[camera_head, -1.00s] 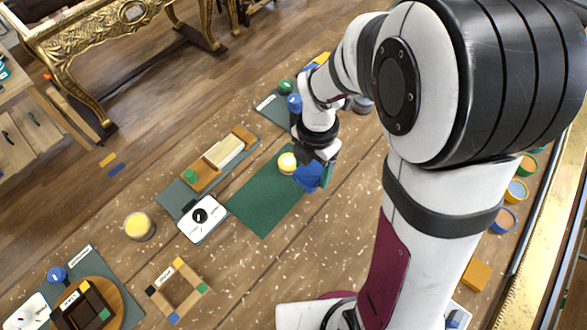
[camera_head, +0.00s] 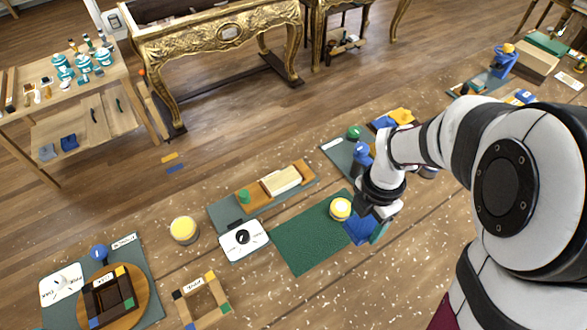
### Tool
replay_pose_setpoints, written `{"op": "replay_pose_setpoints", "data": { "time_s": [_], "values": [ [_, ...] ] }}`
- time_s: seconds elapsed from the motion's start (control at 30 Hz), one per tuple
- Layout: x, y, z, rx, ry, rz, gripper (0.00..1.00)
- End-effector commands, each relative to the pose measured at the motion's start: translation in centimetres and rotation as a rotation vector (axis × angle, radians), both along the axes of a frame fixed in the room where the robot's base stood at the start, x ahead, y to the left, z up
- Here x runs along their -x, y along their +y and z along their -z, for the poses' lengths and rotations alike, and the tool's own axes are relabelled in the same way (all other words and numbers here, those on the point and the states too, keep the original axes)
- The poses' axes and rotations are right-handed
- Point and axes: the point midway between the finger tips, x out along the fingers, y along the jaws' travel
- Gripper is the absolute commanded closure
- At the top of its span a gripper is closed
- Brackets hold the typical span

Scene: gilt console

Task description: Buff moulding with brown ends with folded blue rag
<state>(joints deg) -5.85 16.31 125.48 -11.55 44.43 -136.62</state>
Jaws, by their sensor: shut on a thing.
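The moulding (camera_head: 282,181), cream in the middle with brown ends, lies on a grey board (camera_head: 224,214) in the centre of the view. A green knob stands at its left end. My gripper (camera_head: 372,217) is right of it, low over the right end of a green mat (camera_head: 298,247). It is shut on the folded blue rag (camera_head: 358,231), which hangs below the fingers. The rag is apart from the moulding. My wrist hides part of the fingers, and I cannot tell whether the rag touches the mat.
A white box with a black dial (camera_head: 243,239) sits in front of the grey board. A yellow-topped jar (camera_head: 184,230) and a wooden frame (camera_head: 203,301) are at left. The mat's near left part is clear.

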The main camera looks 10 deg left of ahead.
Motion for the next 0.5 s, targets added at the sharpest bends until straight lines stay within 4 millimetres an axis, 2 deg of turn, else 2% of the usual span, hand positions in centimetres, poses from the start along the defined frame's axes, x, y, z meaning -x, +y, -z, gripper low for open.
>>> {"op": "replay_pose_setpoints", "data": {
  "time_s": [0.37, 0.5],
  "values": [
    [0.0, 0.0, 0.0, 0.0, 0.0, 0.0, 0.76],
    [-1.4, 1.2, -0.3, 0.001, -0.001, -0.006, 0.76]
  ]
}}
